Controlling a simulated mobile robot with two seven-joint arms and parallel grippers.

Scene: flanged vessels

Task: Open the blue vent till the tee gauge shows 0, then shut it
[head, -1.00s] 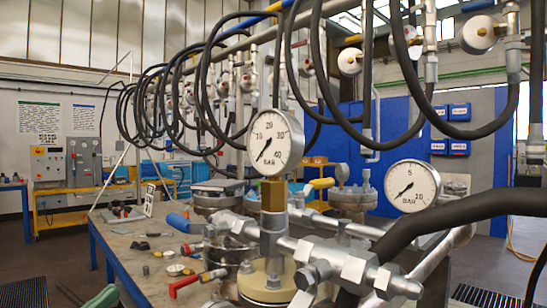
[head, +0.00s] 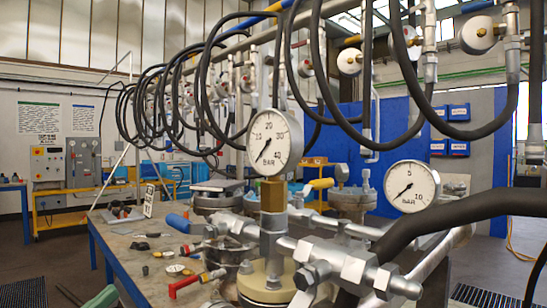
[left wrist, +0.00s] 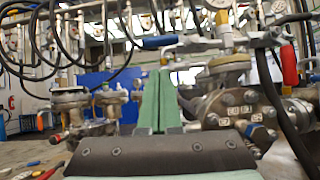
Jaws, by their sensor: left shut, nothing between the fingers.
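The blue vent handle (head: 178,220) sticks out to the left of a silver fitting in the head view. The blue handle also shows in the left wrist view (left wrist: 160,42), just above my fingertips in the picture; I cannot tell the gap. A round 40 bar gauge (head: 275,140) stands on a brass fitting above the silver tee (head: 273,240); its needle points lower left, near the low end. A second gauge (head: 411,187) to 10 bar, right, also points lower left. My left gripper (left wrist: 163,78) has green fingers together, empty. Its green tip shows low left in the head view (head: 100,298).
Black hoses (head: 215,90) hang in loops above the vessels. A red-handled valve (head: 195,283) and small loose parts lie on the workbench (head: 115,255). A yellow handle (head: 321,184) stands behind the tee. A red handle (left wrist: 289,66) is right in the left wrist view.

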